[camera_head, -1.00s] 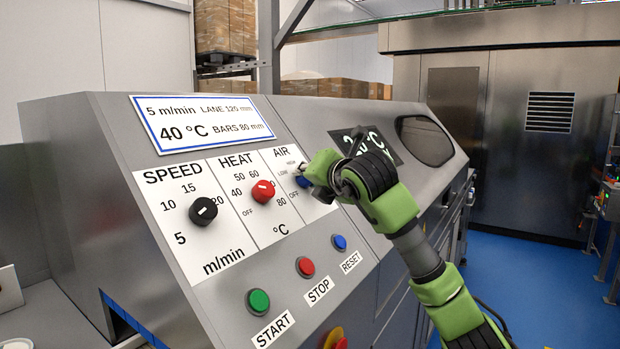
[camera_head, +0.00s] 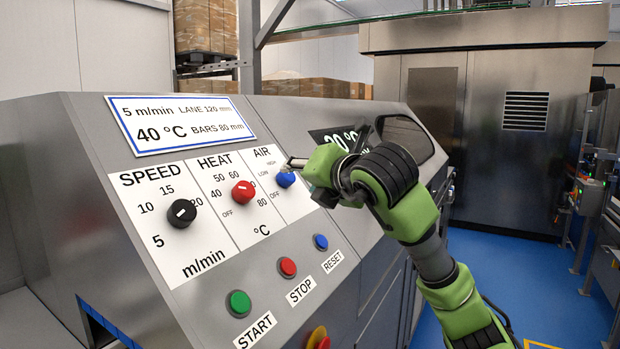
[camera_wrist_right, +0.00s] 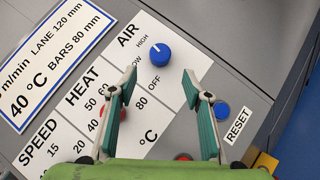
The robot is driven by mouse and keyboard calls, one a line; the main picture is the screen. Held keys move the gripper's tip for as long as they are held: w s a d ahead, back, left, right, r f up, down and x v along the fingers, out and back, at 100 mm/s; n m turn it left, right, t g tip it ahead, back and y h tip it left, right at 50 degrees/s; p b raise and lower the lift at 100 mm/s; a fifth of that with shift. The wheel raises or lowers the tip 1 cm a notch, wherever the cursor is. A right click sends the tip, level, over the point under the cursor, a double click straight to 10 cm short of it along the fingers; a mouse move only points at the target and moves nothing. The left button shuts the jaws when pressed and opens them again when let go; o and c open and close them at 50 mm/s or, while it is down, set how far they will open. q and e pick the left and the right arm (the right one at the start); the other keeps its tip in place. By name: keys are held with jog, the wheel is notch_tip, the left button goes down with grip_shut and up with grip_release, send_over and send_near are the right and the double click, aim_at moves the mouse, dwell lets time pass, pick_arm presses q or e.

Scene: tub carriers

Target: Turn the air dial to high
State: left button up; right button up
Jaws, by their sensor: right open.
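The blue air dial (camera_head: 285,179) is on the sloped control panel, at the right of the dial row. It also shows in the wrist view (camera_wrist_right: 160,53), where its white mark points up and left, toward the HIGH label. The LOW and OFF labels lie at its left and below. My right gripper (camera_head: 306,179) is just right of the dial in the head view. In the wrist view, my open fingers (camera_wrist_right: 159,82) stand apart with nothing between them, and the dial shows beyond their tips, clear of both. My left gripper is not in view.
The red heat dial (camera_head: 243,192) and black speed dial (camera_head: 182,213) are to the left. Green start (camera_head: 239,304), red stop (camera_head: 288,267) and blue reset (camera_head: 321,242) buttons are below. A dark display (camera_head: 345,140) is partly behind my arm. Blue floor is at right.

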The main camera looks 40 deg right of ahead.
jog(key=shift+v, duration=1.65)
jog(key=shift+f, duration=0.15)
